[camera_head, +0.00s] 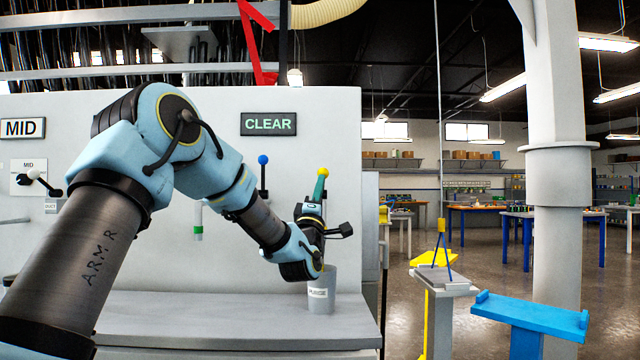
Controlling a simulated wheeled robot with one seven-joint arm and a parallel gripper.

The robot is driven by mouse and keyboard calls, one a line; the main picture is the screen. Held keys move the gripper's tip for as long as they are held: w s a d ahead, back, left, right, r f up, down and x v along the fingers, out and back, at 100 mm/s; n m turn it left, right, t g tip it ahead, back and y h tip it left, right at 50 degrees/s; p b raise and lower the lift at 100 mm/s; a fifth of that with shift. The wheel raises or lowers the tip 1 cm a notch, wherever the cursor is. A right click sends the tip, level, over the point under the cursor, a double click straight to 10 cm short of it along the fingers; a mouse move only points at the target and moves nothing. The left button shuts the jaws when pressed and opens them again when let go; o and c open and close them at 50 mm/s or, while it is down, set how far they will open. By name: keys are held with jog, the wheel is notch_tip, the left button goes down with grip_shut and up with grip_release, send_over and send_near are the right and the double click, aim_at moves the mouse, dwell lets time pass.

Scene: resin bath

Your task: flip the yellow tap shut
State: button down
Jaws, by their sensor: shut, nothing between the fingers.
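The yellow tap's round yellow knob (323,172) shows high on the right part of the pale panel, at the top of what looks like an upright lever. My gripper (319,184) points upward just below the knob, its teal fingers closed together with nothing held. The fingers and wrist cover most of the lever and the tap body. I cannot tell whether the fingers touch the lever or are only in front of it.
A grey cup (321,292) stands on the ledge (230,314) beneath my wrist. A green-lettered CLEAR sign (268,124) is above. Stands occupy the right floor.

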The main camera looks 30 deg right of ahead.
jog(key=shift+r, duration=0.1)
jog(key=w+r+n+g+y+p, duration=0.1)
jog(key=r+y+p, duration=0.1)
jog(key=p, duration=0.1)
jog(key=w+d+r+g+y+p, duration=0.1)
jog(key=r+g+y+p, duration=0.1)
jog(key=r+p, duration=0.1)
jog(key=w+r+n+g+y+p, duration=0.1)
jog(key=r+g+y+p, duration=0.1)
jog(key=p, duration=0.1)
jog(key=shift+w+d+r+n, duration=0.2)
jog(key=shift+w+d+n, duration=0.1)
jog(key=shift+w+d, duration=0.1)
jog(key=w, duration=0.2)
jog(key=w+d+r, duration=0.1)
jog(key=shift+d+g, duration=0.1)
jog(key=shift+g, duration=0.3)
jog(key=shift+r, duration=0.15)
dwell(0.3)
